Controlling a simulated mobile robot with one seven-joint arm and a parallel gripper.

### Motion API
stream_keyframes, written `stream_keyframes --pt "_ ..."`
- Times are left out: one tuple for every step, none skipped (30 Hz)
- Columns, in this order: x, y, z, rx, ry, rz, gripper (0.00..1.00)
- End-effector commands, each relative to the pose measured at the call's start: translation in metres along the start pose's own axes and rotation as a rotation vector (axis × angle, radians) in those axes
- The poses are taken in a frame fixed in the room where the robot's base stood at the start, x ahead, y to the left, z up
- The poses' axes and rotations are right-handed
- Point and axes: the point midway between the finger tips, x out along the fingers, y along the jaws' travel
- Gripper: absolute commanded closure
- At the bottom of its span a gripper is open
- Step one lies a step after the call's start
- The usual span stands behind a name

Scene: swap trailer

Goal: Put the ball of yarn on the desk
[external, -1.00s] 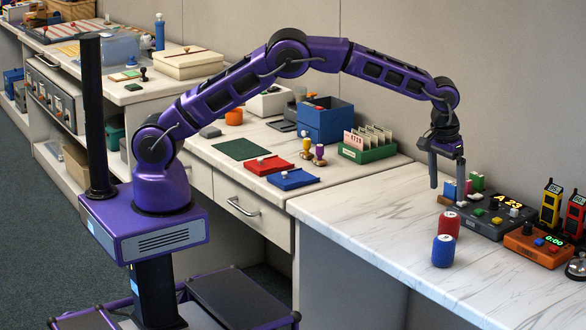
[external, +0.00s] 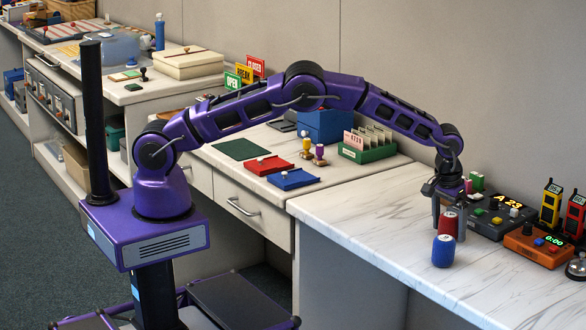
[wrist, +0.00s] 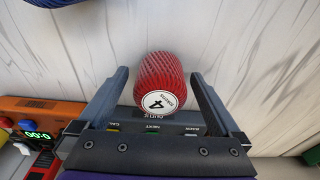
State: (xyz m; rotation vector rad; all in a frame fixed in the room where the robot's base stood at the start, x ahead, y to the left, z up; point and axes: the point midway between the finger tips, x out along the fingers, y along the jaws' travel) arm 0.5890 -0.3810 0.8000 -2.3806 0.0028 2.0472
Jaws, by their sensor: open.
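A red roll with a wound, yarn-like surface and a white label marked 4 (wrist: 162,78) stands on the marble-topped counter (external: 385,222). It also shows in the external view (external: 449,224), behind a blue roll (external: 443,251). My gripper (external: 448,216) is lowered over the red roll. In the wrist view my gripper (wrist: 160,74) is open, with one finger on each side of the red roll and visible gaps between. The drawer desk (external: 335,176) joins the counter on the left.
A grey device (external: 492,224) and an orange device (external: 537,247) stand right of the rolls. Red (external: 268,166) and blue (external: 293,179) trays, a green mat (external: 242,149) and a green card box (external: 368,152) occupy the desk. The counter's left part is clear.

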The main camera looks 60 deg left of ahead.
Motion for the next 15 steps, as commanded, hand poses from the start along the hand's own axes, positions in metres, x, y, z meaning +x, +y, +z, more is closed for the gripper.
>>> stream_keyframes --pt "-0.0008 0.0000 -0.0004 0.000 0.001 0.000 0.00" --pt "-0.0008 0.0000 -0.0003 0.000 0.000 0.000 0.00" --pt "-0.0008 -0.0001 -0.0002 0.000 0.000 0.000 0.00" --pt "-0.0008 0.0000 -0.0002 0.000 0.000 0.000 0.04" --pt "-0.0008 0.0000 -0.0002 0.000 0.000 0.000 0.09" --pt "-0.0008 0.0000 -0.0001 0.000 0.000 0.000 0.16" --pt "-0.0009 0.0000 -0.0001 0.000 0.000 0.000 0.22" --pt "-0.0009 0.0000 -0.0001 0.000 0.000 0.000 0.27" --pt "-0.0009 0.0000 -0.0001 0.000 0.000 0.000 0.34" --pt "-0.0009 0.0000 0.0000 0.000 0.000 0.000 0.40" --pt "-0.0009 0.0000 0.0000 0.000 0.000 0.000 0.45" --pt "-0.0009 0.0000 0.0000 0.000 0.000 0.000 0.52" --pt "-0.0009 0.0000 0.0000 0.000 0.000 0.000 0.58" --pt "-0.0009 0.0000 0.0000 0.000 0.000 0.000 0.63" --pt "-0.0009 0.0000 0.0000 0.000 0.000 0.000 0.70"
